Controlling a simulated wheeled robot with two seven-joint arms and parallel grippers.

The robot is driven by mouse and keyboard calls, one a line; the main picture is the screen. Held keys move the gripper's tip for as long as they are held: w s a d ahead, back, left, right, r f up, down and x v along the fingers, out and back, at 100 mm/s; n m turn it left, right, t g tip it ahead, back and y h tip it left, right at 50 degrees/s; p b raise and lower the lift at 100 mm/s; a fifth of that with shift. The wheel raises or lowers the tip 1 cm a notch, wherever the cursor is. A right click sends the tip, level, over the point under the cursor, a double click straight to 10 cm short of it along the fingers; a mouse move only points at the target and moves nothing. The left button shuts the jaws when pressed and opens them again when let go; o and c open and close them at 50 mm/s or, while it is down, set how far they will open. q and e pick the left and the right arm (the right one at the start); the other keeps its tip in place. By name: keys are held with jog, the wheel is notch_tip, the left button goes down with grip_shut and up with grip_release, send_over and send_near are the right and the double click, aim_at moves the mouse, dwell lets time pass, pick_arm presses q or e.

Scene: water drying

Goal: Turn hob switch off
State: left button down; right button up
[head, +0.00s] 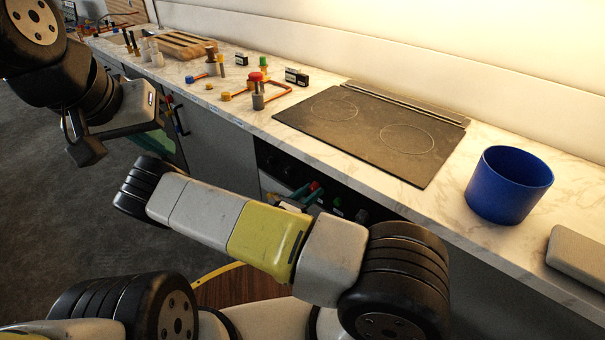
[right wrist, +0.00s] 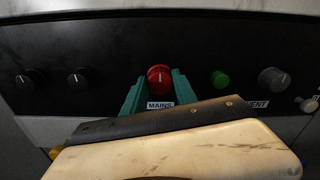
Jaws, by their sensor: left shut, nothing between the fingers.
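The red knob (right wrist: 160,79) with a MAINS label sits on the black control panel (right wrist: 112,55). Its white mark points about straight up. The teal fingers of my right gripper (right wrist: 159,88) stand on either side of it, close to its edges; whether they press on it is unclear. In the head view my right gripper (head: 303,194) is at the panel below the hob (head: 375,130), and the red knob (head: 315,187) shows by its fingers. My left gripper (head: 160,118) is at the upper left, shut and empty, away from the panel.
Two black knobs (right wrist: 55,79) are left of the red knob. A green button (right wrist: 219,78) and a grey knob (right wrist: 272,80) are right of it. On the counter stand a blue pot (head: 508,185), pipe pieces (head: 258,92) and a wooden board (head: 180,45).

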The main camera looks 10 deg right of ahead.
grip_shut()
jog(key=shift+m, duration=0.3)
jog(key=m, duration=1.2)
jog(key=shift+m, duration=0.3)
jog(key=m, duration=0.4)
jog(key=shift+m, duration=0.3)
jog(key=shift+f, duration=0.1)
